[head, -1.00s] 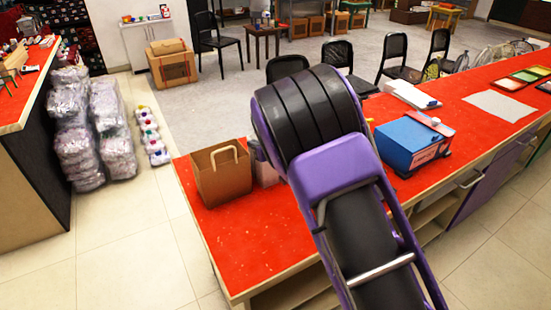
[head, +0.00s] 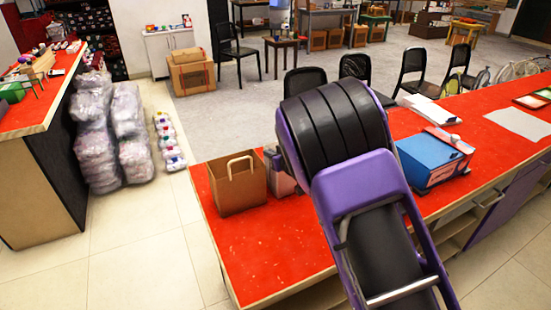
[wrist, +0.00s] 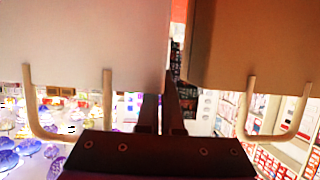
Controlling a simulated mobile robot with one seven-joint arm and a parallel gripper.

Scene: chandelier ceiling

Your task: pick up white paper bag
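In the wrist view a pale, whitish bag (wrist: 80,40) with a looped tan handle fills the upper left. A brown bag (wrist: 250,45) with a similar handle fills the upper right. My gripper (wrist: 163,100) shows as dark fingers close together near the pale bag's inner edge, by the gap between the bags. Contact is unclear. In the head view a brown paper bag (head: 237,188) stands upright on the red counter (head: 265,240).
A blue box (head: 430,160) stands on the counter right of my arm, with papers (head: 428,108) behind it. Black chairs (head: 305,80) line the far side. Plastic-wrapped stacks (head: 110,140) stand on the floor at left. The counter's front left is clear.

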